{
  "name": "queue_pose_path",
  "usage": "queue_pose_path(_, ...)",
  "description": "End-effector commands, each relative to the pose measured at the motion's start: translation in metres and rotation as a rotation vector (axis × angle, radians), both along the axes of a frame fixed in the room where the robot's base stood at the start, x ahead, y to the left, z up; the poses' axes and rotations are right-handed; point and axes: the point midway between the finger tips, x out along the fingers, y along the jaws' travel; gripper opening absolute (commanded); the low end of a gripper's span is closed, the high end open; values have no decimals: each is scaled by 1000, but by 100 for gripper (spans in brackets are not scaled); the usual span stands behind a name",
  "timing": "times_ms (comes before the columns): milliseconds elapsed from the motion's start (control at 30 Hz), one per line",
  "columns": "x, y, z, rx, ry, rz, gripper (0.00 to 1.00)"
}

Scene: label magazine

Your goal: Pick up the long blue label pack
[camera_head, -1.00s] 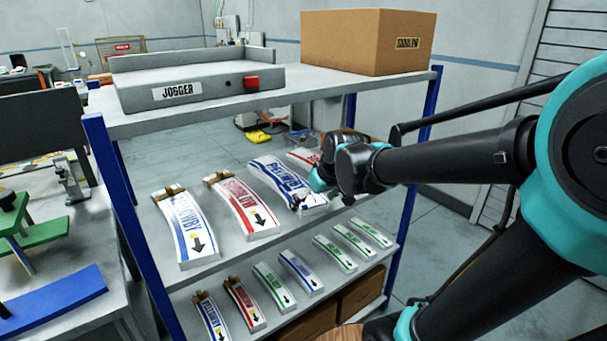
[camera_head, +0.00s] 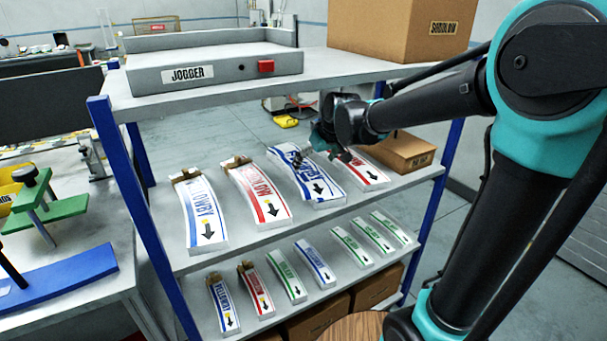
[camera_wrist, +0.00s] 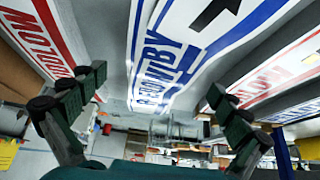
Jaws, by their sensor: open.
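A long white label pack with blue print (camera_head: 312,186) lies third from the left on the middle shelf. Another long blue-print pack (camera_head: 202,218) lies at the left end of that shelf. My gripper (camera_head: 328,148) is above the far end of the third pack, and its jaws partly hide it there. In the wrist view my gripper (camera_wrist: 157,84) is open and empty, with a blue-print pack (camera_wrist: 158,65) showing between its two fingers. Red-print packs flank it. I cannot tell the exact height of the fingers above the pack.
Long red-print packs (camera_head: 262,194) (camera_head: 362,172) lie on both sides of the third pack. Shorter packs (camera_head: 315,263) fill the lower shelf. The top shelf (camera_head: 330,72) carries the jogger (camera_head: 215,72) and a cardboard box (camera_head: 400,28) above. A small carton (camera_head: 402,152) stands at right.

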Motion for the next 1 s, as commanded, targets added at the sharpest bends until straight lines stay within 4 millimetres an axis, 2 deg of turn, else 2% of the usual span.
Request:
queue_pose_path(100, 14, 10, 0, 1, 0, 0, 100)
queue_pose_path(367, 24, 17, -3, 1, 0, 0, 100)
queue_pose_path(700, 41, 28, -38, 1, 0, 0, 100)
queue_pose_path(1000, 43, 29, -44, 0, 0, 0, 100)
